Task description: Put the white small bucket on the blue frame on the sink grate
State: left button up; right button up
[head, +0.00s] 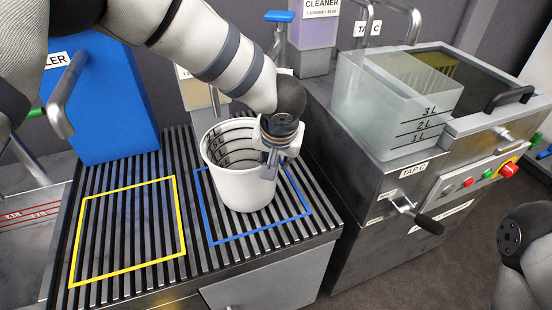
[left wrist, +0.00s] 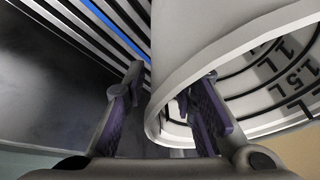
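The white small bucket (head: 236,186) stands upright on the sink grate (head: 140,200), within the blue frame (head: 260,229). Its body hides the middle of the frame and part of its back line. My left gripper (head: 270,158) is at the bucket's right rim, pointing down. In the left wrist view the bucket (left wrist: 205,45) fills the upper right. There my left gripper (left wrist: 163,88) straddles the bucket wall, one finger inside and one outside. Its fingers are apart, with a gap beside the outer finger. My right gripper is out of view.
An empty yellow frame (head: 181,215) lies on the grate to the left. A blue container (head: 105,105) stands behind it. A clear measuring container (head: 385,105) sits on the machine at right, with a tap handle (head: 425,222) below. The cleaner dispenser (head: 312,40) stands behind.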

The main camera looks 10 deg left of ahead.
pick_arm(q)
jog(key=p+v, duration=0.2)
jog(key=v, duration=1)
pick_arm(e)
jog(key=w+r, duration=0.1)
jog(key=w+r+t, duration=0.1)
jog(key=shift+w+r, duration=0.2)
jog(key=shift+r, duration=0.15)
pick_arm(q)
jog(key=shift+d, duration=0.1)
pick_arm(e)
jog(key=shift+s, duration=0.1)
